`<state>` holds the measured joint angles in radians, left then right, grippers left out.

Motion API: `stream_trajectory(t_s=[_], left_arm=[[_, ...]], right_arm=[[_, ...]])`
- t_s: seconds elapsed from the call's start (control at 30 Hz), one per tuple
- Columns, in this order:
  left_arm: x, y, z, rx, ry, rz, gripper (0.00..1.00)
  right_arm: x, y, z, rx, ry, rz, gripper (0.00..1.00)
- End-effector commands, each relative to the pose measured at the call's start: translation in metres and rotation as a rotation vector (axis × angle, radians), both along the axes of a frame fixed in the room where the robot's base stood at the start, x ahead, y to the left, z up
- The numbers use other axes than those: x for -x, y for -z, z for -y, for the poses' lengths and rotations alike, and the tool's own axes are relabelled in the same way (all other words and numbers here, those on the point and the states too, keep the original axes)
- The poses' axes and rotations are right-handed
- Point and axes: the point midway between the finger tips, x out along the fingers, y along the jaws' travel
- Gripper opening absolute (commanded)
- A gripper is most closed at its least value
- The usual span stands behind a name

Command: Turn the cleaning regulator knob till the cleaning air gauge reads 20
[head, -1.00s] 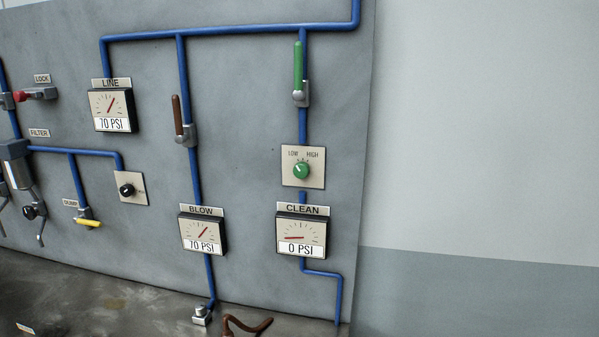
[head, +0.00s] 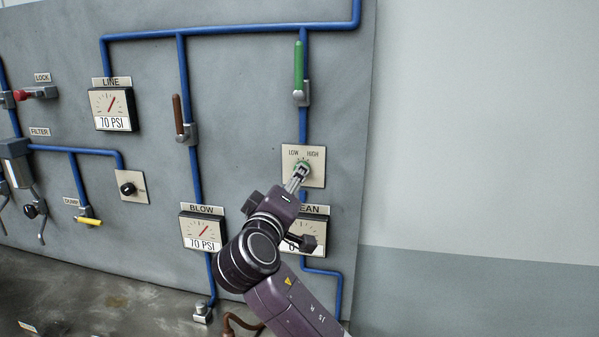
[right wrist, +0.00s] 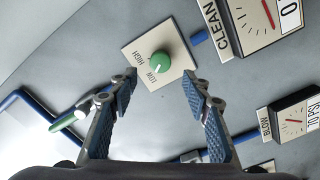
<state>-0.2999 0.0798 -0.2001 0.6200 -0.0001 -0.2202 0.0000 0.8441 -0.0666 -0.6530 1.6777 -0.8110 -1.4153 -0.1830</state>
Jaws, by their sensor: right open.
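The green regulator knob (right wrist: 160,63) sits on a beige LOW/HIGH plate (right wrist: 146,50). In the head view the knob (head: 302,167) is partly covered by my right gripper (head: 299,176). In the right wrist view the fingers of my right gripper (right wrist: 159,78) are spread apart, with the knob just beyond the tips and between them; I see no grip on it. The CLEAN gauge (head: 319,228) is mostly hidden by my right arm in the head view. In the right wrist view this gauge (right wrist: 250,22) is cut off, with a 0 visible. My left gripper is out of view.
The BLOW gauge (head: 203,232) and LINE gauge (head: 113,109) both read 70 PSI. A green valve handle (head: 299,66) is above the knob plate and a brown one (head: 177,114) to its left. Blue pipes (head: 240,31) run across the grey panel.

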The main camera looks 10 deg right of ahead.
Motion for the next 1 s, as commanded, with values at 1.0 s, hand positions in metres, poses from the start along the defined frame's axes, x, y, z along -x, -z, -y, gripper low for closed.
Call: stream_trajectory(t_s=[1.0], left_arm=[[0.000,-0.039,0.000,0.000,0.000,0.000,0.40]], right_arm=[[-0.068,0.001,0.029,-0.002,0.000,-0.003,0.33]])
